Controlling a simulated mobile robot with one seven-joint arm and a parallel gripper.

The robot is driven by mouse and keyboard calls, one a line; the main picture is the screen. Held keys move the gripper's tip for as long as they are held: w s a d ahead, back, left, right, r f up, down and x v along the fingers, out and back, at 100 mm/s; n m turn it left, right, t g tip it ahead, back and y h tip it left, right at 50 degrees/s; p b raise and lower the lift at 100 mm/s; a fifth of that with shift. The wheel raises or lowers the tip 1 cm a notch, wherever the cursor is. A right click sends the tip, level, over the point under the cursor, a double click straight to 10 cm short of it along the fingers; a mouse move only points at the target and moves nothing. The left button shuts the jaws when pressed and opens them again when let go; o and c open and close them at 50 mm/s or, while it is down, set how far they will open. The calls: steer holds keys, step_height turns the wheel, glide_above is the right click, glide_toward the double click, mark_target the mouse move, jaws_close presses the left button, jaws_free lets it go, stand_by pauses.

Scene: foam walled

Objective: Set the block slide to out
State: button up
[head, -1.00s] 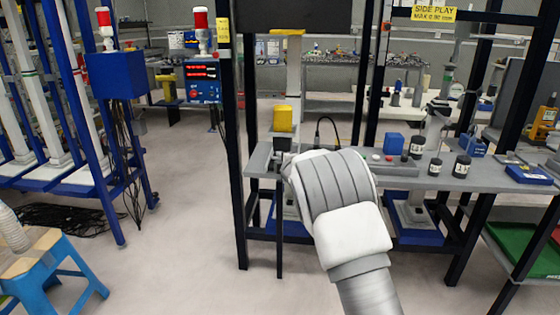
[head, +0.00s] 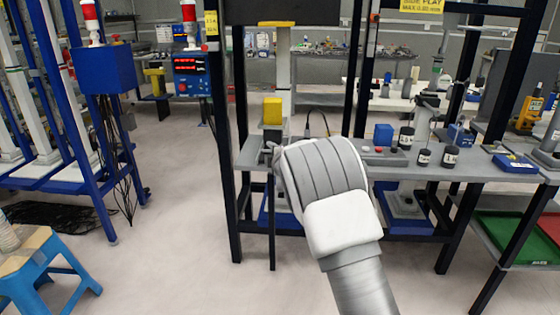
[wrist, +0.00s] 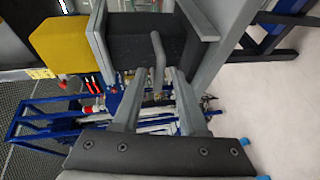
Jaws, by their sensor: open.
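The block slide shows in the wrist view as a dark grey block (wrist: 150,40) between lighter grey side walls, with a bent grey handle (wrist: 158,58) sticking out toward me. A yellow block (wrist: 62,45) is beside it there. In the head view the yellow block (head: 272,110) sits above the slide at the left end of the grey bench. My gripper (wrist: 157,98) is open, its two fingers on either side of the line of the handle. The handle's end appears near the fingertips; I cannot tell if they touch. In the head view my wrist hides the fingers.
The grey bench (head: 480,172) carries a blue box (head: 383,134) and several black cylinders to the right. A dark upright post (head: 226,150) stands close left of the slide. A blue stool (head: 45,270) is at the lower left. The floor between is clear.

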steer(key=p+v, duration=0.2)
steer(key=v, duration=1.4)
steer(key=shift+s, duration=0.35)
steer(key=shift+d, duration=0.15)
steer(key=s+d+r+m+g+h, duration=0.3)
steer(key=s+d+r+m+h, duration=0.25)
steer(key=s+d+m, duration=0.6)
steer(key=s+d+m+g, duration=0.25)
steer(key=s+m, duration=0.25)
steer(key=s, duration=0.8)
steer(key=s+d+m+g, duration=0.2)
steer(key=s+m+g, duration=0.15)
steer(key=s, duration=0.95)
step_height(320, 180, up, 22)
steer(key=m+p, duration=0.1)
steer(key=p, duration=2.1)
steer(key=shift+s, duration=0.45)
